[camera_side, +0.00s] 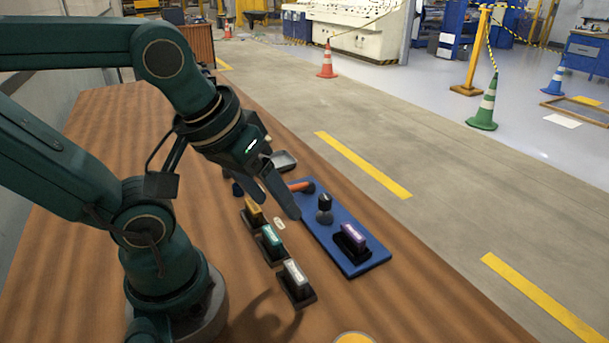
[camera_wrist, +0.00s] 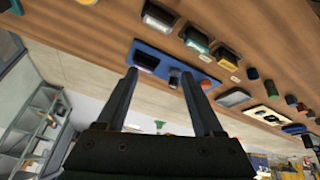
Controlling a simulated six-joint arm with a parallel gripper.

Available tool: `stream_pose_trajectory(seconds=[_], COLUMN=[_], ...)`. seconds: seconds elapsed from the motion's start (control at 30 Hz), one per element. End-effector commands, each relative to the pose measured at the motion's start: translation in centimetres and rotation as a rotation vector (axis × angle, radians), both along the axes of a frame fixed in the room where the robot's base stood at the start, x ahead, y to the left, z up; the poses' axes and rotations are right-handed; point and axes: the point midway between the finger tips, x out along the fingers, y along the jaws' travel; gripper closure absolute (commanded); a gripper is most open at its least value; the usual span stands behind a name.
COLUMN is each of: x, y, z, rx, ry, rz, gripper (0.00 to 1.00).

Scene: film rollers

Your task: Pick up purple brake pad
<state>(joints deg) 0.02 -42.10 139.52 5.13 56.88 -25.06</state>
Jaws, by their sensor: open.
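The purple brake pad (camera_side: 354,236) stands in a black holder at the near end of a blue board (camera_side: 375,258). In the wrist view the purple pad (camera_wrist: 147,59) shows on the blue board (camera_wrist: 140,43), beyond and between my fingertips, closer to the left one. My gripper (camera_side: 276,204) is open and empty, above the table to the left of the purple pad in the side view. Its two fingers spread wide in the wrist view (camera_wrist: 158,74). Nothing touches the purple pad except its holder.
White (camera_side: 296,272), teal (camera_side: 271,236) and yellow (camera_side: 254,210) pads stand in black holders in a row left of the board. A dark knobbed piece (camera_side: 324,205) and an orange-handled tool (camera_side: 301,186) are at the board. A grey tray (camera_side: 284,161) lies farther back.

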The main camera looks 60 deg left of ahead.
Motion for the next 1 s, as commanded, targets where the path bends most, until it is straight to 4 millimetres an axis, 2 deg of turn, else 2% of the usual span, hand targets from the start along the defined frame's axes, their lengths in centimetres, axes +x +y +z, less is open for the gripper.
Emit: stream_pose_trajectory(seconds=[0.17, 0.3, 0.53, 0.77, 1.0], x=[1.0, 2.6, 6.5, 10.6, 13.5], y=[2.3, 3.6, 4.2, 2.4, -1.5], z=[0.8, 1.0, 0.6, -1.1, -4.9], rx=[-0.01, 0.045, 0.19, 0.333, 0.453], ry=[0.067, 0.085, -0.006, -0.206, -0.426], rz=[0.364, 0.625, 0.931, 1.079, 1.043], gripper=[0.31, 0.31, 0.31, 0.31, 0.31])
